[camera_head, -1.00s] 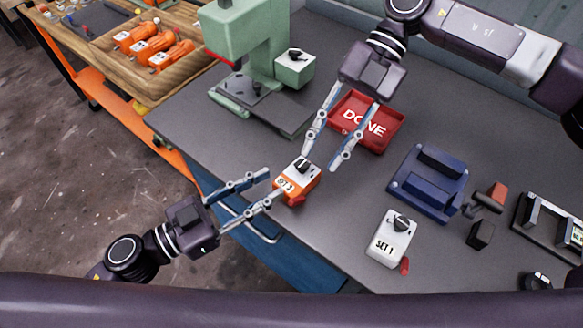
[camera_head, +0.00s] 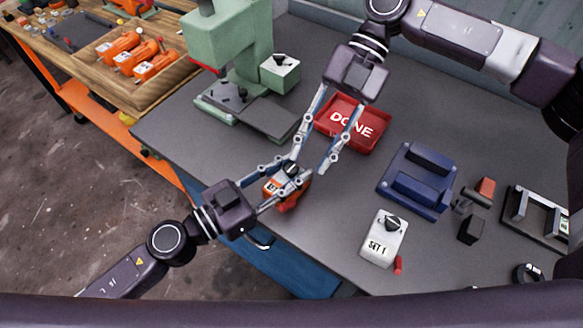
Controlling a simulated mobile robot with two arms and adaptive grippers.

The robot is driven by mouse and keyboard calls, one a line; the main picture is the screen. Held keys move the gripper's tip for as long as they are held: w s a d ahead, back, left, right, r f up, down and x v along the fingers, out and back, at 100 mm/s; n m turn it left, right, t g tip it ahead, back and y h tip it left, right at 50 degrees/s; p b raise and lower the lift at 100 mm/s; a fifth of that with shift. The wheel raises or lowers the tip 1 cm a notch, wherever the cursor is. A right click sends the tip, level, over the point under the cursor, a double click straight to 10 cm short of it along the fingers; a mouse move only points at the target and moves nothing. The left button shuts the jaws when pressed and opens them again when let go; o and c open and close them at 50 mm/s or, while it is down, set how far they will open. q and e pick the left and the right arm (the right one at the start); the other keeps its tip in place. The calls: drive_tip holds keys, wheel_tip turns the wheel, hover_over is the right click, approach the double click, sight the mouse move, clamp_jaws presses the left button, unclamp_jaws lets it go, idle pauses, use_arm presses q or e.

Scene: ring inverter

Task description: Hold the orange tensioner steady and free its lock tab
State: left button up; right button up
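The orange tensioner (camera_head: 272,187) stands on the near edge area of the grey bench, with a white labelled top, a black knob (camera_head: 291,169) and a red-orange tab (camera_head: 289,206) low on its near side. My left gripper (camera_head: 284,181) reaches in from the left with its fingers apart, on either side of the tensioner; contact is not clear. My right gripper (camera_head: 309,158) points down from above, open and empty, its fingertips just behind and beside the knob. The fingers hide parts of the tensioner.
A red DONE tray (camera_head: 374,143) lies behind. A white SET 1 block (camera_head: 377,246) with a red tab and a blue fixture (camera_head: 413,186) stand to the right. A green press (camera_head: 232,50) is at back left. More orange units (camera_head: 135,54) lie in a wooden tray.

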use_arm(q)
clamp_jaws()
use_arm(e)
drive_tip(key=shift+c, duration=0.6)
